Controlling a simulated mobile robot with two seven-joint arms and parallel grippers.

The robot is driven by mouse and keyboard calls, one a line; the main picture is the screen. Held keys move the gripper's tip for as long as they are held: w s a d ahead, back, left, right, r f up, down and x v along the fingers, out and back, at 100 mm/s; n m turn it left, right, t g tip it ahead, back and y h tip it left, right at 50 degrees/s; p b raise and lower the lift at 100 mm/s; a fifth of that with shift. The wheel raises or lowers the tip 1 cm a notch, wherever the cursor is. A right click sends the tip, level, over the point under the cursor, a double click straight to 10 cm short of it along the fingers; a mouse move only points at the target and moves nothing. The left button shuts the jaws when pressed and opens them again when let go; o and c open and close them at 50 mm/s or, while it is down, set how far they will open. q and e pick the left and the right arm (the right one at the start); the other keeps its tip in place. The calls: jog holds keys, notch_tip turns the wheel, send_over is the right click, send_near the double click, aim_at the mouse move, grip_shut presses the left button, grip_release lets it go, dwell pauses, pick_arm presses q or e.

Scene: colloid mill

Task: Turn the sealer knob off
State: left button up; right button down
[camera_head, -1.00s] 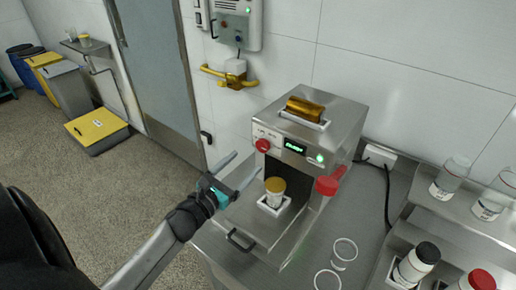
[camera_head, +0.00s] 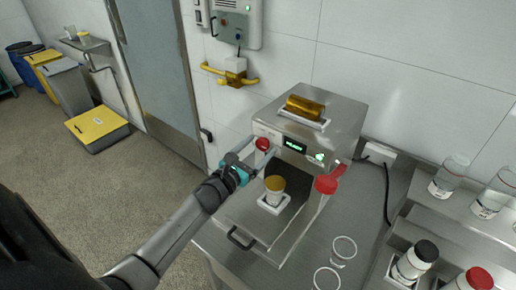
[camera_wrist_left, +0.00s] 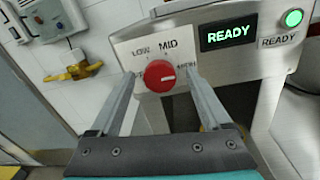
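The sealer (camera_head: 345,125) is a steel machine on the counter. Its round red knob (camera_head: 262,143) sits on the front left panel; in the left wrist view the knob (camera_wrist_left: 159,76) is on a white plate marked LOW and MID, with other labels partly hidden by the fingers. My left gripper (camera_head: 258,155) is at the knob. In the left wrist view its two fingers (camera_wrist_left: 160,82) are open, one on each side of the knob, with gaps visible. The green display (camera_wrist_left: 229,33) reads READY, beside a lit green button (camera_wrist_left: 293,18). My right gripper is not in view.
A yellow-topped cup (camera_head: 275,184) sits in the sealer's holder below the knob. A red-ended lever (camera_head: 327,184) sticks out at the right. Clear rings (camera_head: 344,249) lie on the counter, and bottles (camera_head: 447,178) stand on the right rack.

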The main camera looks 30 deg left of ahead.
pick_arm(q)
grip_shut()
dwell(0.4)
